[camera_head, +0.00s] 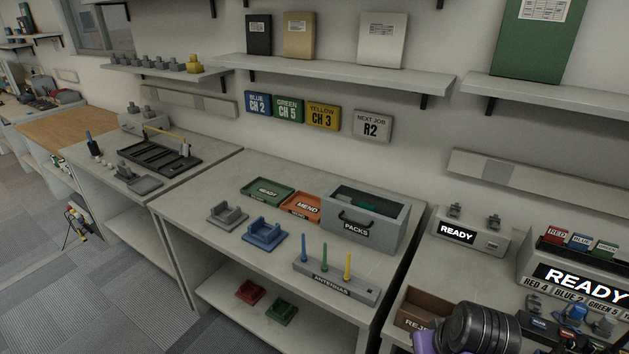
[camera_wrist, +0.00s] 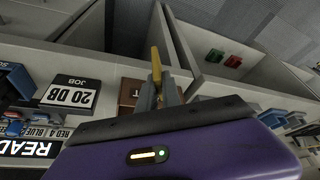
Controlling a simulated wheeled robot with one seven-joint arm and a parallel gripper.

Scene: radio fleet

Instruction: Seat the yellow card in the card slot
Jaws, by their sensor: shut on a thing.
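My gripper (camera_wrist: 160,88) is shut on the yellow card (camera_wrist: 156,62), which shows as a thin yellow strip between the fingertips in the wrist view. In the head view, only the purple and dark end of my arm shows at the bottom right, and the card is hidden. The card rack (camera_head: 540,257) stands at the right with a READY display. A red card (camera_head: 556,236), a blue card (camera_head: 580,241) and a green card (camera_head: 605,248) stand along its top. I cannot make out an empty card slot; the rack runs off the right edge.
The brown reject bin (camera_head: 425,306) is beside my arm. A smaller READY box (camera_head: 470,233) stands behind it. Loose knobs and a blue part (camera_head: 574,313) lie before the rack. The antenna block (camera_head: 335,283) and packs bin (camera_head: 373,228) stand on the middle bench.

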